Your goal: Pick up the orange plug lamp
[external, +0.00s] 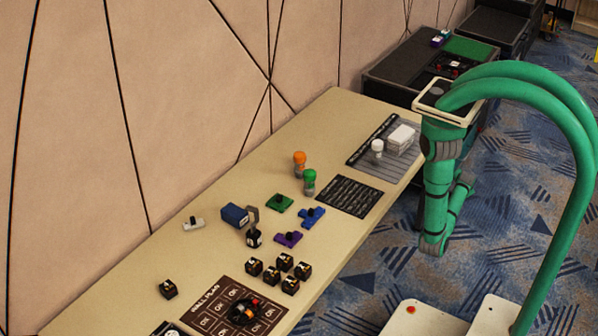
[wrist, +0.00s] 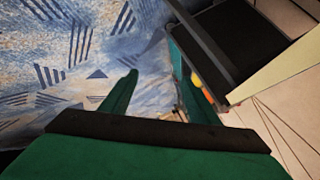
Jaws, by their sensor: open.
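The orange plug lamp (external: 299,158) stands upright on the long beige table, near its wall-side edge, in the external view. A green-topped lamp of like shape (external: 309,180) stands just in front of it, and a white one (external: 377,146) stands farther back on a grey mat. My arm is off the table's right side, over the carpet, well apart from the orange lamp. In the wrist view my gripper (wrist: 152,62) shows two spread green fingers with nothing between them but carpet. I cannot identify the orange lamp in the wrist view.
A black patterned mat (external: 348,197), green, blue and purple pieces, a blue block (external: 235,215) and several dark cubes lie on the table. A dark cabinet (external: 392,76) stands beyond; the wall runs along the left.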

